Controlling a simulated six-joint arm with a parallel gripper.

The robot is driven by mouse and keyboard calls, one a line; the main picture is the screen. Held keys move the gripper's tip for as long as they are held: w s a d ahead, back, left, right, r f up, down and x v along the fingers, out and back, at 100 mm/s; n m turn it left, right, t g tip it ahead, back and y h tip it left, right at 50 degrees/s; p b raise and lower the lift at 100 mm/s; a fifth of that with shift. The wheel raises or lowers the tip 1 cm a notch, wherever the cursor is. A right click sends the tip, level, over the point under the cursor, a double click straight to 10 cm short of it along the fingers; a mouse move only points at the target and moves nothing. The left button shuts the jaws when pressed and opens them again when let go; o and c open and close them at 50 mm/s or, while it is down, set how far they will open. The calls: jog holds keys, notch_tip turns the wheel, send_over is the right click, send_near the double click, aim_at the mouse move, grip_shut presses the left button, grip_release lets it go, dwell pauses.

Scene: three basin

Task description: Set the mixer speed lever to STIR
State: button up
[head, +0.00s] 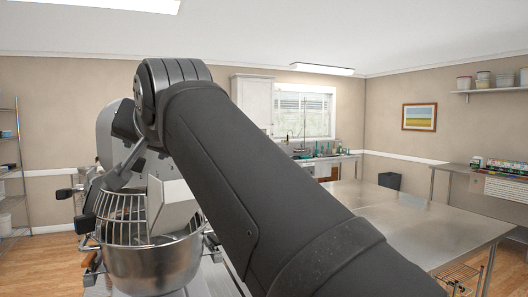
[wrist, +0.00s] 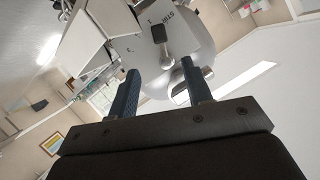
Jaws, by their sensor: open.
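The mixer's grey head (wrist: 190,30) fills the top middle of the wrist view, seen tilted. Its speed lever (wrist: 159,34) has a dark knob on a short metal stem. Printed lettering, partly legible and turned over, sits just right of the knob, with small marks to its left. I cannot tell exactly which mark the lever points at. My gripper (wrist: 161,66) is open, with its fingers apart and nothing between them. In that view the lever lies just beyond the fingertips, between their lines. In the head view my arm hides much of the mixer and the lever.
The mixer's steel bowl (head: 150,268) with a wire guard (head: 122,212) stands below my arm. A steel table (head: 400,215) is to the right. A wire shelf rack (head: 12,170) stands at the far left. A sink counter is under the window at the back.

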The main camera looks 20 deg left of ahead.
jog(key=v, duration=0.4)
